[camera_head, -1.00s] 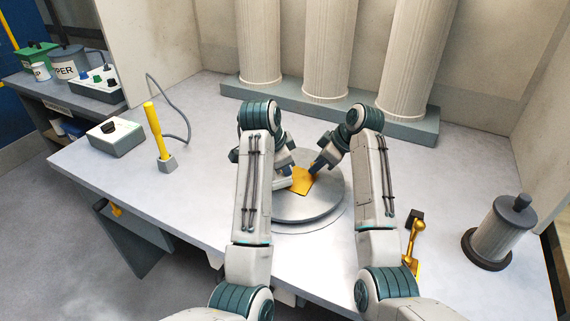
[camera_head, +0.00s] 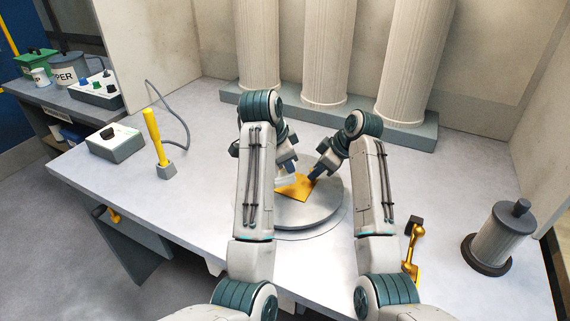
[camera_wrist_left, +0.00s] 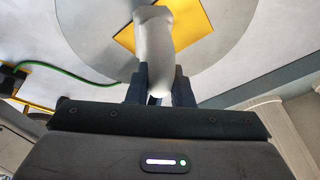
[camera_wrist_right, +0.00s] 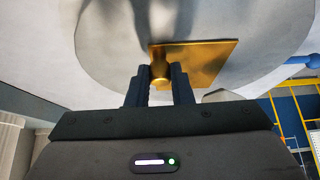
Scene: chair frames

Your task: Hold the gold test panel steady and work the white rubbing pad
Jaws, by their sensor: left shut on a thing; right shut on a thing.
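The gold test panel (camera_head: 299,190) lies flat on the round grey disc (camera_head: 305,212) in the middle of the bench. My right gripper (camera_wrist_right: 160,76) is shut on a short gold post at the panel's edge; the panel's flat face (camera_wrist_right: 205,60) shows in the right wrist view. My left gripper (camera_wrist_left: 158,84) is shut on the white rubbing pad (camera_wrist_left: 154,40), which is long and rounded. The pad (camera_head: 286,180) lies over the panel's left part in the head view and hides some of it. I cannot tell whether it presses on the panel.
A yellow-handled tool (camera_head: 153,135) in a block and a control box (camera_head: 116,142) stand at left. A gold lever (camera_head: 411,245) and a grey canister (camera_head: 500,235) stand at right. Pale fluted columns (camera_head: 328,50) stand on a base behind the disc.

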